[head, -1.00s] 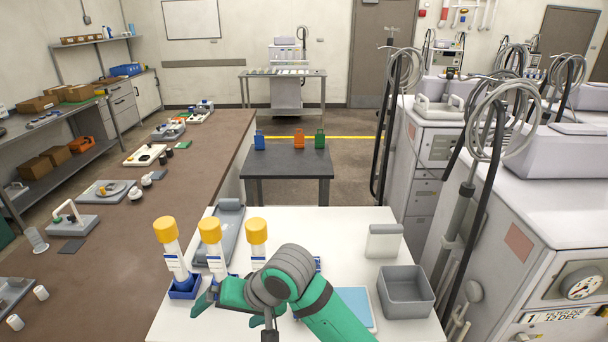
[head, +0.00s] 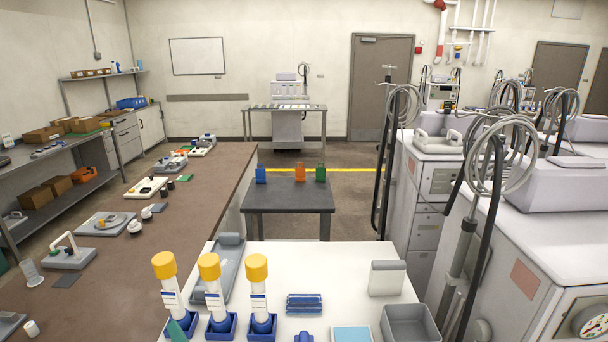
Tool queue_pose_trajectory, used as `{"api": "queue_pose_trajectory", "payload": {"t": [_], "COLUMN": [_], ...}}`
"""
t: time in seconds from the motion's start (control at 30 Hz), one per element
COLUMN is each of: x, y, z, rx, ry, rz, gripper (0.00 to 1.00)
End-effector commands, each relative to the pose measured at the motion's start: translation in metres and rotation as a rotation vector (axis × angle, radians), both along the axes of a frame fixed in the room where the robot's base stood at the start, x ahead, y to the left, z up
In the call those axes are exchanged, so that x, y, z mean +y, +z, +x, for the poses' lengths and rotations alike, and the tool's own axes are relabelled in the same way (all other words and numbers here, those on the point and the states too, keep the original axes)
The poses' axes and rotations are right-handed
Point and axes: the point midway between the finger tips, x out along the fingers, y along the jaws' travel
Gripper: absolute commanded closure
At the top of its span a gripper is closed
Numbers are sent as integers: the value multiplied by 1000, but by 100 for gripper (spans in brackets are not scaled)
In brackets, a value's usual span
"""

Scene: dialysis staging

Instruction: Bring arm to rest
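My arm is almost wholly out of the head view; my gripper cannot be made out. Three white tubes with yellow caps, the left (head: 165,281), middle (head: 212,283) and right (head: 259,285), stand in blue bases on the white table (head: 345,262).
The white table also bears a grey tray (head: 222,275), a blue rack (head: 304,303), a white container (head: 385,278), a grey bin (head: 409,324) and a light blue pad (head: 352,334). Dialysis machines (head: 520,230) stand right, a long brown counter (head: 150,240) left.

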Motion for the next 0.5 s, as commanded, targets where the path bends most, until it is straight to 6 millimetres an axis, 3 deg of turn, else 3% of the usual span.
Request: {"api": "queue_pose_trajectory", "payload": {"t": [0.27, 0.5], "x": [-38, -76], "y": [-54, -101], "z": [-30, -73], "rx": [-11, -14], "ry": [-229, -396], "rz": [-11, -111], "gripper": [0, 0]}}
